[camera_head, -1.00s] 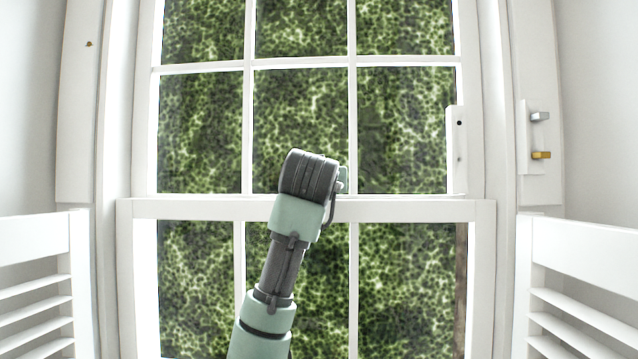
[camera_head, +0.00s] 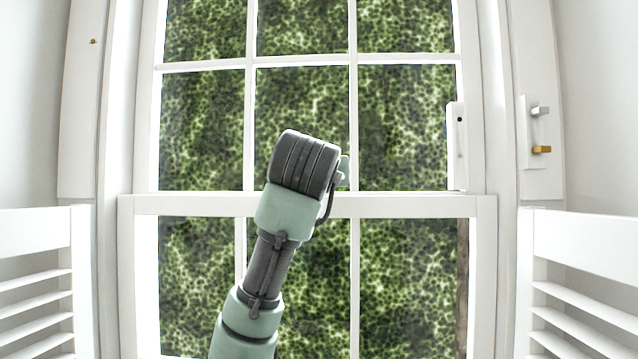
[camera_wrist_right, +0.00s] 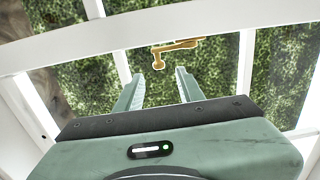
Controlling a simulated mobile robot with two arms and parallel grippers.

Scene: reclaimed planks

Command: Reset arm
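My right gripper (camera_wrist_right: 158,74) is open in the right wrist view, with its two pale green fingers apart and nothing between them. A brass window latch (camera_wrist_right: 174,50) with a curved handle lies beyond the fingertips, apart from them. In the head view, one of my arms (camera_head: 270,265) rises from the bottom in front of the window; its grey wrist joint (camera_head: 304,163) hides the gripper and the latch. My left gripper is not in view.
A white sash window (camera_head: 420,206) with green foliage behind fills the head view. White louvered shutters stand at the left (camera_head: 40,222) and right (camera_head: 590,237). A small panel with a silver and a brass lever (camera_head: 541,150) is on the right frame.

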